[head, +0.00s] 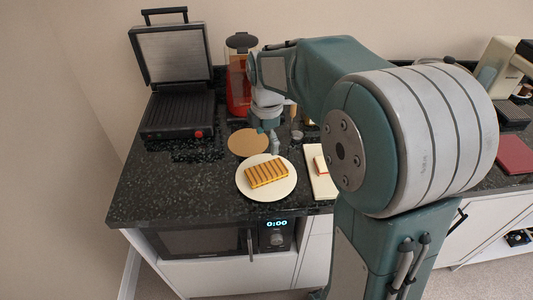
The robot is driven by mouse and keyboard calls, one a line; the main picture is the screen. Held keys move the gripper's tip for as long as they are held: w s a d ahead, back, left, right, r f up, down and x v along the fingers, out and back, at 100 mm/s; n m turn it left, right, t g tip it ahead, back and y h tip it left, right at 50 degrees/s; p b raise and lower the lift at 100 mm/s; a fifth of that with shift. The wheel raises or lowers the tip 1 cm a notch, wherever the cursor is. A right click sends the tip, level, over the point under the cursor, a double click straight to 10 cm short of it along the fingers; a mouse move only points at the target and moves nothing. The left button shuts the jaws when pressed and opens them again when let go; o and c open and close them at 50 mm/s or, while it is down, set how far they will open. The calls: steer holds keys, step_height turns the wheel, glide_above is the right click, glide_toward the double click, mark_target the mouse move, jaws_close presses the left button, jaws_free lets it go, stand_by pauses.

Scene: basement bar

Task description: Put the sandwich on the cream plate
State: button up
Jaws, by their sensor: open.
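The sandwich (267,173), golden with dark grill stripes, lies flat on the cream plate (249,190) near the counter's front edge. The plate's rim shows all around it. My gripper (275,149) is above and just behind the plate, pointing down. It is open and looks apart from the sandwich, with nothing seen between its fingers. The fingertips are small and partly hard to make out.
An open panini grill (178,110) stands at the back left. A round tan board (247,143) lies behind the plate. A red appliance (238,85) stands at the back. A white board (322,184) with a bread piece lies right of the plate, partly hidden by my arm.

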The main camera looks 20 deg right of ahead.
steer(key=s+r+m+t, duration=0.2)
steer(key=s+m, duration=0.8)
steer(key=s+r+m+t, duration=0.3)
steer(key=s+m, duration=0.6)
steer(key=s, duration=0.2)
steer(key=shift+s+r+m+t, duration=0.15)
steer(key=shift+r+m+t, duration=0.15)
steer(key=shift+r+m, duration=0.1)
steer(key=shift+a, duration=0.1)
